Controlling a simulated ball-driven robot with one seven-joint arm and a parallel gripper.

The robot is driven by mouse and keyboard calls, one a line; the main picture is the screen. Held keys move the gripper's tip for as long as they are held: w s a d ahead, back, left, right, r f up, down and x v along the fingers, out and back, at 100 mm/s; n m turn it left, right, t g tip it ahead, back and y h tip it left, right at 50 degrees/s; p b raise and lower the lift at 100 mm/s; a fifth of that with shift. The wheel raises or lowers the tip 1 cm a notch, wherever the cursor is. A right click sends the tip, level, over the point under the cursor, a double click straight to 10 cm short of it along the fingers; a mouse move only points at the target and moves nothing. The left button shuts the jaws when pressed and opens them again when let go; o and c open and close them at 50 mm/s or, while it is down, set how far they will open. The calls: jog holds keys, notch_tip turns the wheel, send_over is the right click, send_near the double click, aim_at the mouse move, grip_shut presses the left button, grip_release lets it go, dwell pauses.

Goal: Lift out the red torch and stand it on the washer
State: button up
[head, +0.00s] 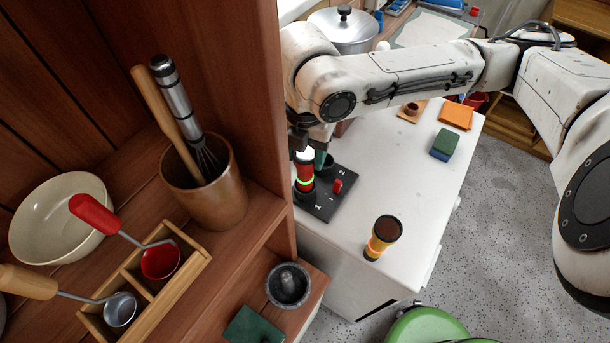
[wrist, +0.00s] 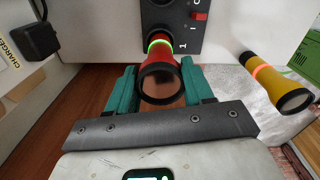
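The red torch (head: 305,176), with a glowing green ring, stands upright in the black charging dock (head: 320,207) on the white top (head: 385,180), which I take to be the washer. In the wrist view the red torch (wrist: 161,80) points its round head at the camera. My gripper (wrist: 160,78) has its two teal fingers on either side of the torch head. They look open, with a narrow gap; the head view shows one finger beside the torch, the other hidden. A yellow torch (head: 382,240) with an orange ring stands near the front edge, also in the wrist view (wrist: 275,85).
A wooden shelf unit (head: 262,200) with a utensil pot (head: 205,190) stands close on the left. A green and blue sponge (head: 444,145), an orange block (head: 456,115) and a steel pot (head: 345,28) sit further back.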

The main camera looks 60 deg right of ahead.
grip_shut()
jog(key=shift+r, duration=0.2)
dwell(0.3)
